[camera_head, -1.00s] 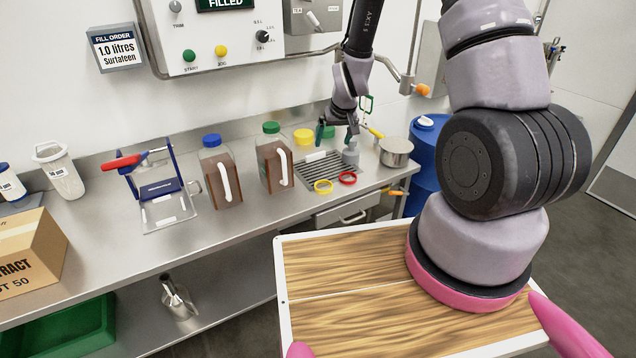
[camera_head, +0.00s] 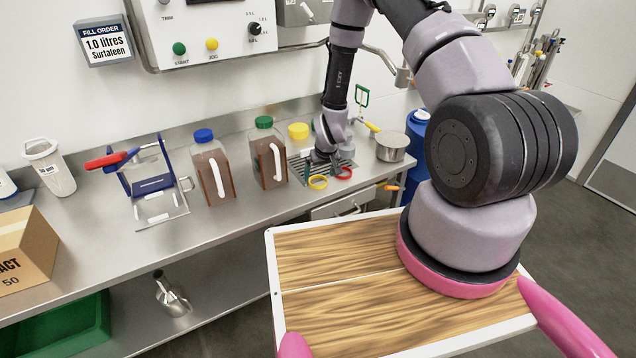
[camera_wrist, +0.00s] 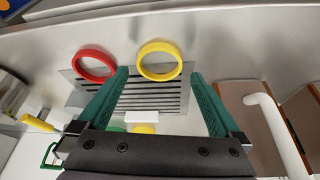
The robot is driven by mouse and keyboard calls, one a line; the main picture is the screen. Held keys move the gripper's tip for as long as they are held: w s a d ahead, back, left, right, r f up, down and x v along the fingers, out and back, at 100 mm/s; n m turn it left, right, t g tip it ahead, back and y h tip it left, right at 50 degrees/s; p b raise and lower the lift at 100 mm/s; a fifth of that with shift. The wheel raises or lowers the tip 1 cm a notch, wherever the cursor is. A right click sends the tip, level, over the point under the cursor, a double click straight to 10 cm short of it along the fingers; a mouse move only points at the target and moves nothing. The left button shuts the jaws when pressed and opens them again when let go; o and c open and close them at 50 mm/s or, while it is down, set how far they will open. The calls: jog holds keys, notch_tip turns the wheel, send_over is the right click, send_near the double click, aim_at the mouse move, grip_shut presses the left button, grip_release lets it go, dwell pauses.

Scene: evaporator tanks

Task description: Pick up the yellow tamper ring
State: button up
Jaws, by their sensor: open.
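The yellow tamper ring (camera_head: 318,182) lies on the steel counter at the front edge of a slotted drain grate. In the wrist view the yellow ring (camera_wrist: 159,60) shows beyond the fingertips, roughly between them. The red ring (camera_head: 343,173) lies just to its right, and in the wrist view the red ring (camera_wrist: 94,64) sits left of the yellow one. My gripper (camera_head: 325,166) is low over the grate, behind the rings. In the wrist view my gripper's green fingers (camera_wrist: 160,80) are spread wide and empty.
Brown jugs with a green cap (camera_head: 268,155) and a blue cap (camera_head: 213,168) stand left of the rings. A yellow cap (camera_head: 298,131) is behind. A steel pot (camera_head: 392,146) stands to the right. The counter's front edge is close to the rings.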

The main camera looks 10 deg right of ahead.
aim_at(318, 182)
jog(key=shift+x, duration=1.5)
jog(key=c, duration=1.1)
jog(key=shift+d, duration=0.1)
jog(key=shift+r, duration=0.15)
